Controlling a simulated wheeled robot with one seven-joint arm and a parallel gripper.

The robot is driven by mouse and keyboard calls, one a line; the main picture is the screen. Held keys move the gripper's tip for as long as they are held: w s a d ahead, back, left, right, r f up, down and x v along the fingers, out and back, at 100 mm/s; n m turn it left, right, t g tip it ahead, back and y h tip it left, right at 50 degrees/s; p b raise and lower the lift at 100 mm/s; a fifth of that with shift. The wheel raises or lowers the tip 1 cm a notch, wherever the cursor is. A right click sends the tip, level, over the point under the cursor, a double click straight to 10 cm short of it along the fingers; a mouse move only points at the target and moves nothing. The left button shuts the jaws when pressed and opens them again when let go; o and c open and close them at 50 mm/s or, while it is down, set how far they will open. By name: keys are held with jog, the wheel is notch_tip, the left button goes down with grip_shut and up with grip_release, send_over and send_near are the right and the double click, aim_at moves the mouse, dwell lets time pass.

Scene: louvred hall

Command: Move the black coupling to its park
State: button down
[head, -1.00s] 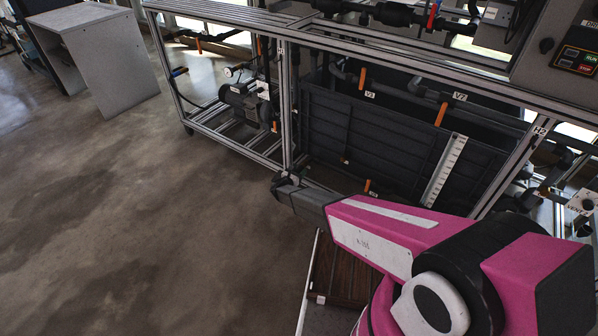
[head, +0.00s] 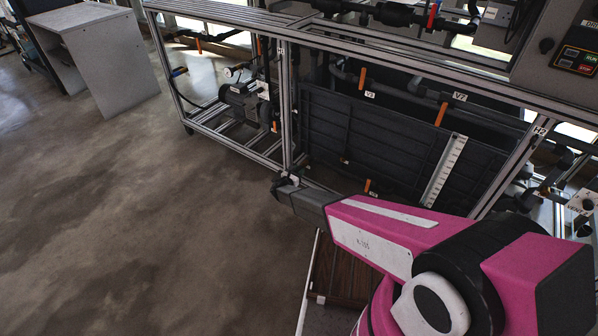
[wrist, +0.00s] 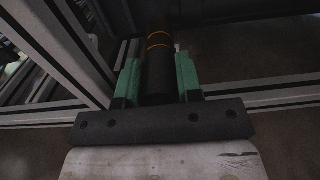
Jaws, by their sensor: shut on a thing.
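The black coupling (wrist: 159,70), a dark cylinder with two thin orange bands, lies between the green fingers of my gripper (wrist: 158,75) in the wrist view. The gripper is shut on it. The coupling's far end points away from the wrist, toward a metal frame. In the head view my gripper (head: 287,181) is small and dark beside the foot of the frame's middle post, and the coupling cannot be made out clearly there. I cannot pick out the park in either view.
An aluminium-profile frame (head: 290,110) holds a dark ribbed tank (head: 375,130), pipes and valves with orange handles. A pump (head: 245,103) sits low in its left bay. A grey cabinet (head: 100,60) stands at the back left. The floor (head: 130,210) to the left is open.

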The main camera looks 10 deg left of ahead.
jog(key=shift+s, duration=0.2)
jog(key=shift+s+a, duration=0.1)
jog(key=v, duration=0.6)
dwell(0.4)
